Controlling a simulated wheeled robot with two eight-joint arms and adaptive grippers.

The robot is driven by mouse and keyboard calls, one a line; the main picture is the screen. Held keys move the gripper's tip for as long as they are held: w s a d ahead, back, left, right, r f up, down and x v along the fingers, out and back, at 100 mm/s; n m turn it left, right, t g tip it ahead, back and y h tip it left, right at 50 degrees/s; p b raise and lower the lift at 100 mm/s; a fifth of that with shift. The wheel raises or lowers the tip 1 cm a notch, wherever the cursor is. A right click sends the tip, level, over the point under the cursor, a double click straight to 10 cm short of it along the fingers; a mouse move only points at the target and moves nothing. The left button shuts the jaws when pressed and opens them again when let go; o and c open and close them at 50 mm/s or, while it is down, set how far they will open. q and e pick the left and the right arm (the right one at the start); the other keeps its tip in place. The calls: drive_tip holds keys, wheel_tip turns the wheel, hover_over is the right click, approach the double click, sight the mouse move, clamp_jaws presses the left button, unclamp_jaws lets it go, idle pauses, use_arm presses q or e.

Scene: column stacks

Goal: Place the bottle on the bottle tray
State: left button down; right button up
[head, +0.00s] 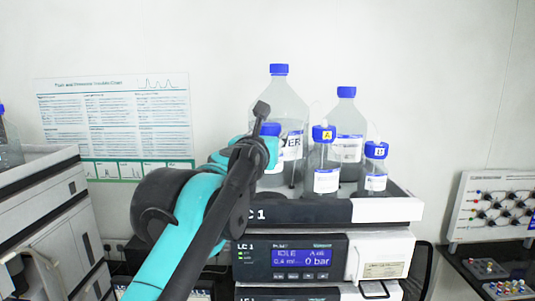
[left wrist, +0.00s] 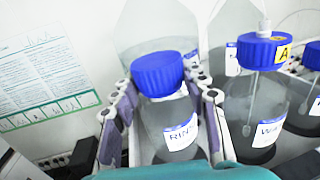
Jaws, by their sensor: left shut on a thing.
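The bottle (left wrist: 178,118) has a blue cap and a white label reading "RIN…". In the left wrist view it stands between the fingers of my left gripper (left wrist: 163,98), which is shut on it below the cap. In the head view my left gripper (head: 260,150) and arm hide most of the bottle, and only its blue cap (head: 270,129) shows clearly. The bottle tray (head: 387,209) is the white-rimmed top of the LC 1 stack. The bottle is over its left part. Its base is hidden, so I cannot tell whether it touches the tray.
A large clear bottle (head: 287,98) and another tall bottle (head: 347,120) stand behind on the tray. A bottle with a yellow tag (head: 326,180) and a smaller one (head: 376,181) stand to the right, with thin tubes. A panel (head: 500,208) stands far right.

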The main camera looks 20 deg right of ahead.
use_arm(q)
drive_tip(key=f, duration=0.3)
drive_tip(key=shift+s+a+f, duration=0.2)
drive_tip(key=shift+f, duration=0.1)
drive_tip(key=shift+w+d+f, duration=0.1)
drive_tip(key=shift+w+f, duration=0.05)
drive_tip(key=shift+f, duration=0.1)
drive_tip(key=c, duration=0.8)
unclamp_jaws()
drive_tip(key=shift+f, duration=0.1)
drive_tip(key=b+v, duration=0.1)
drive_tip(key=v, duration=1.1)
drive_tip(key=shift+b, duration=0.35)
